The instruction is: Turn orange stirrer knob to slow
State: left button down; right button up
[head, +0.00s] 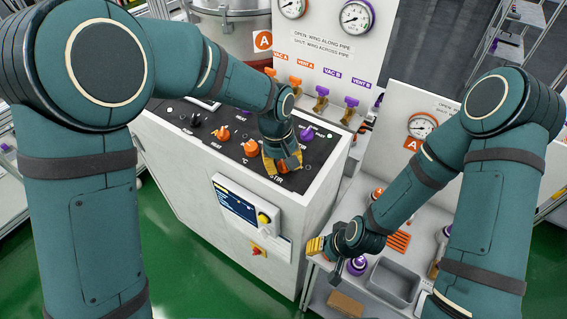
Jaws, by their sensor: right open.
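The orange stirrer knob (283,168) is on the dark sloped panel, just above the STIR lettering, and is mostly hidden by my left gripper. My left gripper (282,162) points down at this knob, with its yellow-tipped fingers close about it. I cannot tell whether they grip it. The knob's pointer and scale are hidden. My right gripper (322,258) is open and empty, low over the left edge of the white bench on the right.
Other orange knobs (251,147) and a purple knob (307,134) share the panel. A control box (248,213) is on the cabinet front. Valves (321,98) and gauges (357,17) stand behind. A grey tray (394,282) lies on the bench (345,215).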

pick_arm(q)
jog(key=shift+s+f+m, duration=0.15)
jog(key=shift+m, duration=0.15)
jog(key=m, duration=0.3)
jog(key=shift+a+f+y, duration=0.1)
jog(key=shift+y, duration=0.2)
jog(key=shift+a+m+y+b, duration=0.1)
jog(key=shift+m+y+b, duration=0.3)
jog(key=shift+m, duration=2.1)
jog(key=c, duration=0.6)
grip_release()
jog(key=shift+r, duration=0.2)
